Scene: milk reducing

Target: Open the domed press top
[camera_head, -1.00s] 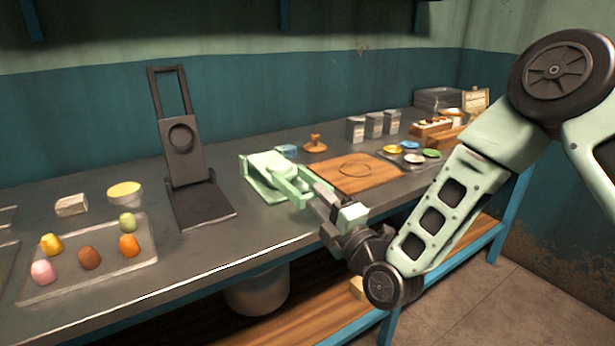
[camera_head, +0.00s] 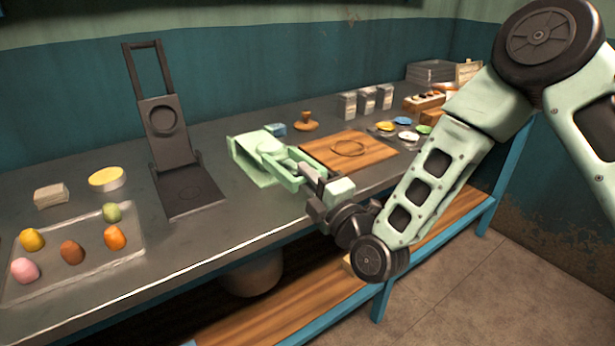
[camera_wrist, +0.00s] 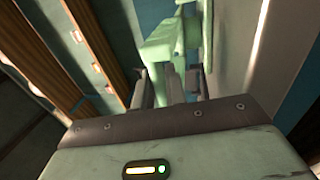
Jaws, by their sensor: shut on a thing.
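The pale green press (camera_head: 246,158) sits on the grey worktop, left of a wooden board. Its top lies low over the base, and a green handle (camera_head: 283,171) reaches toward my gripper (camera_head: 310,180). My gripper comes in from the right and is shut on the handle at the press's near right side. In the wrist view the green press part (camera_wrist: 160,45) runs between and beyond the grey fingers (camera_wrist: 170,82). The fingers and arm hide the handle's end. A dome shape on the top is hard to make out.
A dark upright press (camera_head: 165,130) stands open to the left. The wooden board (camera_head: 365,153) lies close behind my gripper. A tray (camera_head: 60,285) holds several coloured pieces at the left. Tins (camera_head: 366,100) and small coloured dishes (camera_head: 404,121) stand at the right rear.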

